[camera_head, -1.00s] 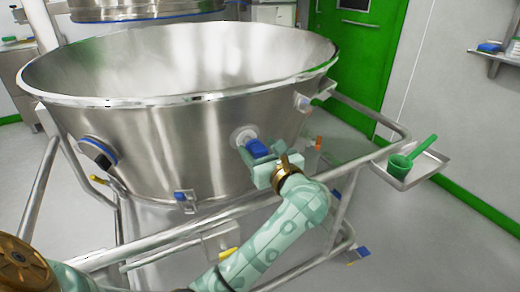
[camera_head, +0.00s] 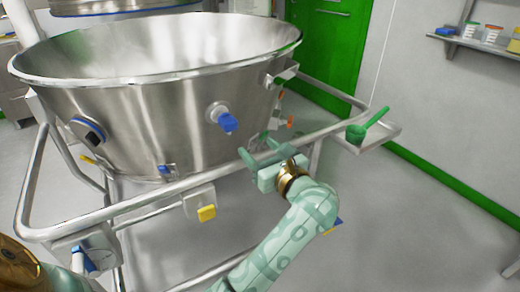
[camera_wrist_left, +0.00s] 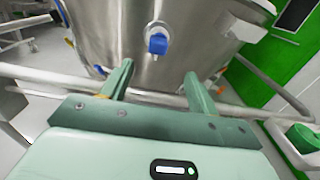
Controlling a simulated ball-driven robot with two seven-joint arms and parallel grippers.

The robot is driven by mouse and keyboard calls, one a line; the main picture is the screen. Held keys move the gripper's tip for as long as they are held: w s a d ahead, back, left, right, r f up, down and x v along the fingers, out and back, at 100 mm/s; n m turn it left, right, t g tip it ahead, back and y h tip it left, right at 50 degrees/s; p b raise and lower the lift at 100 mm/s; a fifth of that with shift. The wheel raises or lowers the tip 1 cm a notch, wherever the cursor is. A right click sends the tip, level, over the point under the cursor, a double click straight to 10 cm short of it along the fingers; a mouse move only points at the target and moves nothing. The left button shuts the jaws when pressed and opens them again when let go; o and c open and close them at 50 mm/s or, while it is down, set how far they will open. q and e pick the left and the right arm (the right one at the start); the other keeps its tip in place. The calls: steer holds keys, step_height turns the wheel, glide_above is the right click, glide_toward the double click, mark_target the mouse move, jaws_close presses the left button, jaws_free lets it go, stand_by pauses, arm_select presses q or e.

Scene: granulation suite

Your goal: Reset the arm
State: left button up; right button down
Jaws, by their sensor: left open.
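My left gripper (camera_head: 256,147) is open and empty, its two pale green fingers pointing toward the big steel bowl (camera_head: 180,120). A blue handle (camera_head: 227,122) sticks out from a round fitting on the bowl's side, up and left of the fingers and clear of them. In the left wrist view the open gripper (camera_wrist_left: 159,72) has the blue handle (camera_wrist_left: 158,45) beyond and above the gap between its fingertips, with nothing held. My right gripper is not in view.
A steel rail (camera_head: 150,203) runs around the bowl, close to my left gripper. A small tray (camera_head: 385,133) with a green scoop (camera_head: 357,134) is on the rail's right. Open floor lies at right.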

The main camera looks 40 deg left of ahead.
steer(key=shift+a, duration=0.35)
